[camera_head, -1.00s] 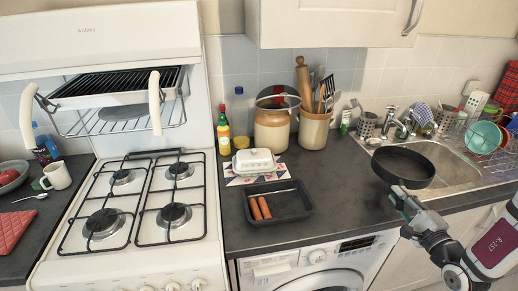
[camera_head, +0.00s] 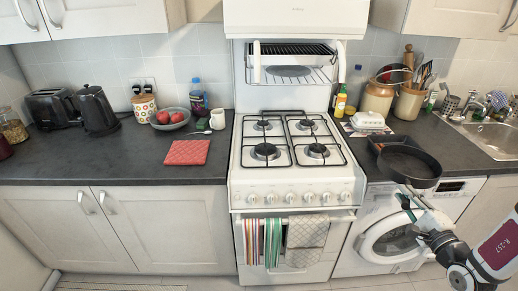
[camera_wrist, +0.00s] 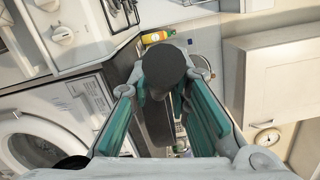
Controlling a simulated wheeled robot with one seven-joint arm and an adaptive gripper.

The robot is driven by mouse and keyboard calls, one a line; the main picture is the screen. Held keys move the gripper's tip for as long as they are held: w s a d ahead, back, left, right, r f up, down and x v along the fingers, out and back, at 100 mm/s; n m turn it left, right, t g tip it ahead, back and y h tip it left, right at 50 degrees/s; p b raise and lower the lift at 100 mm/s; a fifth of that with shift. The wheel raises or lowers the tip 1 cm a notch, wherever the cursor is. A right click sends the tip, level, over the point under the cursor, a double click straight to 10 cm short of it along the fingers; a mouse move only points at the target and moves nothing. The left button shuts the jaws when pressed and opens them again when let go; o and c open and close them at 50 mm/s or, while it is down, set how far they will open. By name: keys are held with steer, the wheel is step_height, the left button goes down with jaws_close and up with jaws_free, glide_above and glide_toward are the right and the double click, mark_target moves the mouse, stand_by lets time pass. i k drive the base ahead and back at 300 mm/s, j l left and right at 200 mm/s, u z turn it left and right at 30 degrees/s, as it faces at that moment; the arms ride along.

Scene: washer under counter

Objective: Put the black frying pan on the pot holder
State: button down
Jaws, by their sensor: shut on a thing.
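The black frying pan (camera_head: 408,168) is held up in front of the counter edge at the right, roughly level and above the washing machine. My gripper (camera_head: 408,194) is shut on the pan's handle. In the wrist view the round dark handle end (camera_wrist: 163,62) sits between the two green-padded fingers of my gripper (camera_wrist: 160,98). The red quilted pot holder (camera_head: 187,152) lies flat on the left counter, well to the left of the pan, with nothing on it.
The white gas stove (camera_head: 245,180) stands between the pan and the left counter. A fruit bowl (camera_head: 183,123), a white mug (camera_head: 217,119) and a spoon (camera_head: 200,132) lie behind the pot holder. The counter left of it (camera_head: 70,163) is clear.

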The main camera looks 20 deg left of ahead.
mark_target(190, 161)
steer(key=k+j+u, duration=0.1)
steer(key=k+j, duration=0.6)
steer(key=j, duration=0.25)
steer(key=k+j+u, duration=0.15)
steer(key=k+j, duration=0.25)
steer(key=i+j, duration=0.1)
steer(key=i, duration=0.3)
steer(key=i+j, duration=0.1)
steer(key=i, duration=0.3)
